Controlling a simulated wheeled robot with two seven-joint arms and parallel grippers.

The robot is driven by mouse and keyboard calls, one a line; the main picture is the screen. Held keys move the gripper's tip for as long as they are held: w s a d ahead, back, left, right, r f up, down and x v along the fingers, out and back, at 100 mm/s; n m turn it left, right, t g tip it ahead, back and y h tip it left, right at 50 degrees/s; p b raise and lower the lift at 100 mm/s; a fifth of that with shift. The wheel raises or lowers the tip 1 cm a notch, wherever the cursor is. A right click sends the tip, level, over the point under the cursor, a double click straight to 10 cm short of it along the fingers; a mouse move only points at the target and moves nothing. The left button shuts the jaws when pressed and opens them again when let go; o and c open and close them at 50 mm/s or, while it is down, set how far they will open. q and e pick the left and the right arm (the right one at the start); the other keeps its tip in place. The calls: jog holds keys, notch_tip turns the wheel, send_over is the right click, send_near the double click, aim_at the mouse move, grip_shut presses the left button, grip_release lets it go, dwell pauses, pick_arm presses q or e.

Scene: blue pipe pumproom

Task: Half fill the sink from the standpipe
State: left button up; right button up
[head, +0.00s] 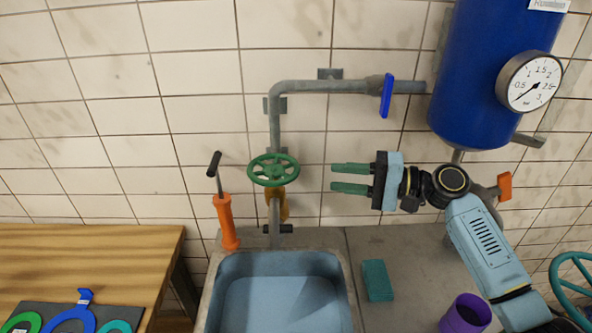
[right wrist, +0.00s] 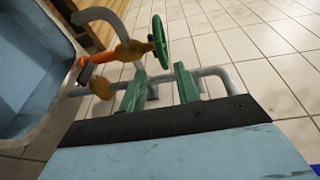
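The sink (head: 280,264) is a blue basin below the standpipe (head: 275,125); I cannot tell whether it holds water. The standpipe is a grey wall pipe with a green handwheel (head: 273,170) on a brass valve body (head: 278,208) above the sink's back edge. A blue lever (head: 387,96) hangs down on its upper run. My right gripper (head: 334,178) is open and empty, to the right of the handwheel and apart from it. The right wrist view shows its two green fingers (right wrist: 159,88) apart, with the handwheel (right wrist: 160,42) beyond them. My left gripper is not in view.
An orange hand pump (head: 226,222) stands left of the sink. A teal sponge (head: 377,280) and a purple cup (head: 466,314) are on the counter at right. A blue tank (head: 490,70) with a gauge (head: 529,82) hangs above. A wooden table (head: 90,260) is at left.

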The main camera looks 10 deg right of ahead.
aim_at(296, 170)
jog(key=p+x, duration=0.2)
jog(key=x, duration=0.8)
jog(key=shift+a, duration=0.1)
grip_shut()
